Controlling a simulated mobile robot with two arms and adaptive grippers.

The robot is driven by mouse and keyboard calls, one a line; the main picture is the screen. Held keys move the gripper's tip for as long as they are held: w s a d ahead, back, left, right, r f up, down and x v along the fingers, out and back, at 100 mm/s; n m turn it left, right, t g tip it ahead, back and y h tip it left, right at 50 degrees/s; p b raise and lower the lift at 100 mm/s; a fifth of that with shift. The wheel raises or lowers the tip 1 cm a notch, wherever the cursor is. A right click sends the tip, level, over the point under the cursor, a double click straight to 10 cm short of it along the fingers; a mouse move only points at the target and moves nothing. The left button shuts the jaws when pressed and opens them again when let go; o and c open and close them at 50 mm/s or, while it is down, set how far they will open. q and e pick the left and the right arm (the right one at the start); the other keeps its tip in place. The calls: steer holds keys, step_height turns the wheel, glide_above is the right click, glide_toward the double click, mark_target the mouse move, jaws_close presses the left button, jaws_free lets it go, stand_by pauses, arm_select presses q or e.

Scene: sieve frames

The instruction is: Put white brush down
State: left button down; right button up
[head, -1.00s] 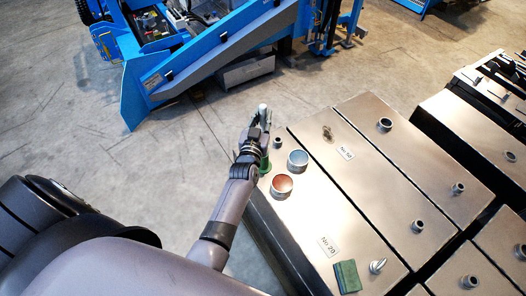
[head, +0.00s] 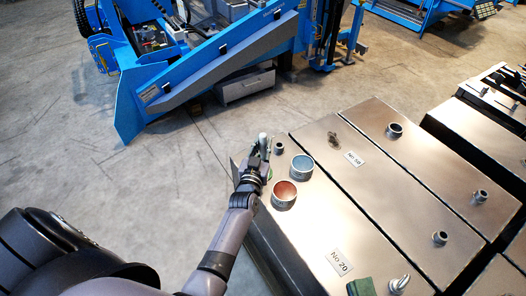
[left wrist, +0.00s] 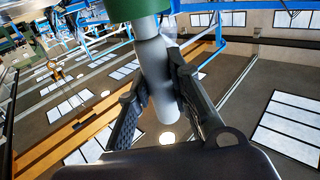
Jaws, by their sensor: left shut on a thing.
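In the left wrist view the handle (left wrist: 153,65) lies between the fingers of the gripper (left wrist: 160,78), with the green end (left wrist: 130,9) at the top edge. I cannot tell whether the green end touches the bench. My right gripper is not in view.
A red-lined pan (head: 284,194) and a blue-grey pan (head: 302,167) stand just right of the gripper. A small metal fitting (head: 278,148) is close behind. A green block (head: 361,287) and a metal scoop-like piece (head: 399,283) lie at the near edge.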

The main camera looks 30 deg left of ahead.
arm_select(q)
steer(key=shift+f, duration=0.1)
steer(key=c, duration=1.5)
jaws_free()
steer(key=shift+o, duration=0.2)
